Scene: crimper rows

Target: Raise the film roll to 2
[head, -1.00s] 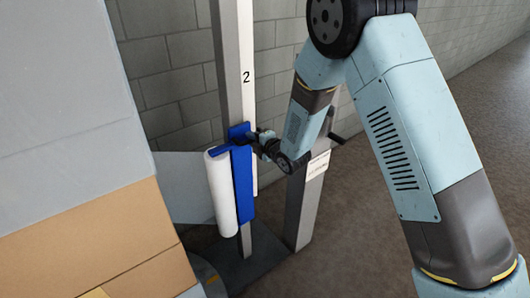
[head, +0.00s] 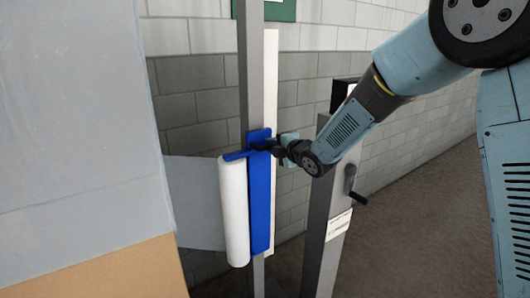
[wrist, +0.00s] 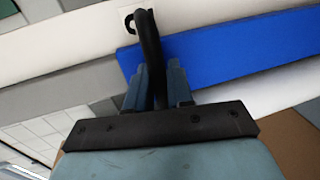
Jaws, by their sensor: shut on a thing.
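The white film roll (head: 234,212) hangs upright on the blue carriage (head: 260,205), which sits on a grey upright mast (head: 257,75). A pale strip (head: 271,90) runs up the mast's right side. No number shows on it now, and part of it is hidden by the carriage. My gripper (head: 283,148) is at the carriage's upper right. In the wrist view my gripper (wrist: 157,85) is shut on a black curved handle (wrist: 150,45), in front of the blue carriage. The film roll is not clearly told in the wrist view.
A large film-wrapped load (head: 80,130) fills the left, with a sheet of film (head: 195,200) reaching from it to the roll. A grey post (head: 330,215) with a black crank (head: 352,183) stands close to my arm. Open floor (head: 400,240) lies to the right.

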